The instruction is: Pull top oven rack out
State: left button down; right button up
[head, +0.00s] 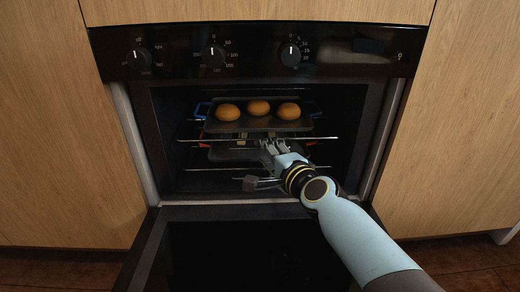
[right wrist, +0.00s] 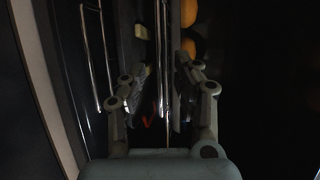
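The top oven rack (head: 320,138) is a thin metal wire rack inside the open oven. A dark tray (head: 258,125) with three round buns (head: 258,107) sits on it. My right gripper (head: 262,164) is at the front of the rack, with one finger higher and one lower. In the right wrist view, the right gripper (right wrist: 158,97) has its fingers apart, and the rack's bright rods (right wrist: 162,60) run between them. I cannot tell whether the fingers touch the rods. My left gripper is not in view.
The oven door (head: 240,250) is folded down in front, under my right arm. A lower rack (head: 205,170) lies beneath the top one. The oven side walls and the control panel (head: 260,52) with knobs bound the opening. Wooden cabinets (head: 55,120) stand on both sides.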

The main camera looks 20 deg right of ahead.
jog(key=shift+x, duration=1.9)
grip_shut()
jog(key=shift+f, duration=0.1)
